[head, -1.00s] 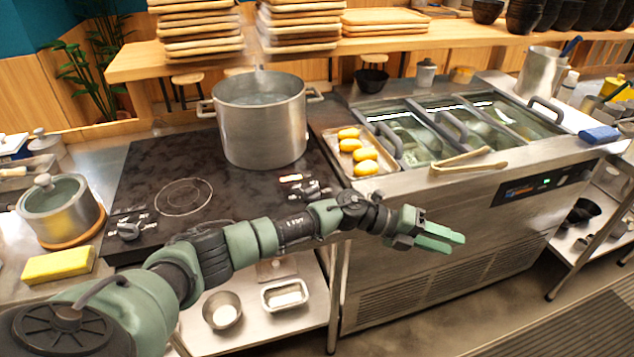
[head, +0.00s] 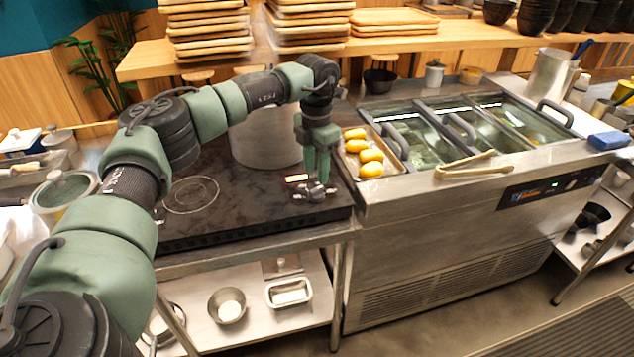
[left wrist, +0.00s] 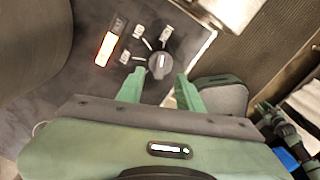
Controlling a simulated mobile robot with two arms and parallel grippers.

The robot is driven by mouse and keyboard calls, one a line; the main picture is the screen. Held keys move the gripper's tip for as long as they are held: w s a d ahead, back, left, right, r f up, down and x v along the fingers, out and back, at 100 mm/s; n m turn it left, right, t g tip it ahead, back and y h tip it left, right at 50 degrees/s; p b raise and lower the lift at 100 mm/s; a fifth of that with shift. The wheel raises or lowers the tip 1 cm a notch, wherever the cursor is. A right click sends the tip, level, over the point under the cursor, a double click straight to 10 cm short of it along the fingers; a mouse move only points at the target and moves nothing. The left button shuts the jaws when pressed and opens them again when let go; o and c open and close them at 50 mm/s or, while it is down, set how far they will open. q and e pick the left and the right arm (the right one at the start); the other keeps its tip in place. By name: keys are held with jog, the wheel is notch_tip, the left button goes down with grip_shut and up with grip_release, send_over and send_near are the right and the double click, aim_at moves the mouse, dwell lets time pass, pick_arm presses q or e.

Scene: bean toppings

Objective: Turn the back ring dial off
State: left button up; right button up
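The cooktop (head: 225,215) is black, with a thin ring mark and a large steel pot (head: 262,140) at its back, partly behind my arm. A dark round dial (head: 315,191) sits at its front right corner. It also shows in the left wrist view (left wrist: 160,66), with small white markings beside it and a glowing orange-red indicator (left wrist: 106,48). My left gripper (head: 318,172) points down just above this dial. In the left wrist view its two green fingers (left wrist: 160,85) are apart, short of the dial and not visibly touching it. My right gripper is not in view.
A tray of yellow food pieces (head: 395,165) stands right of the cooktop, close to my gripper. Tongs (head: 470,165) lie on the steel counter beyond. A lidded pot (head: 62,192) is at left. My arm hides the cooktop's left front.

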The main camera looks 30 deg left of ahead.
aim_at(316, 188)
pick_arm(q)
notch_tip(316, 188, down, 4)
jog(key=shift+p, duration=0.35)
jog(key=shift+f, duration=0.55)
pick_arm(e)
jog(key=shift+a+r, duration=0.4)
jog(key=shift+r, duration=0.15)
pick_arm(q)
grip_shut()
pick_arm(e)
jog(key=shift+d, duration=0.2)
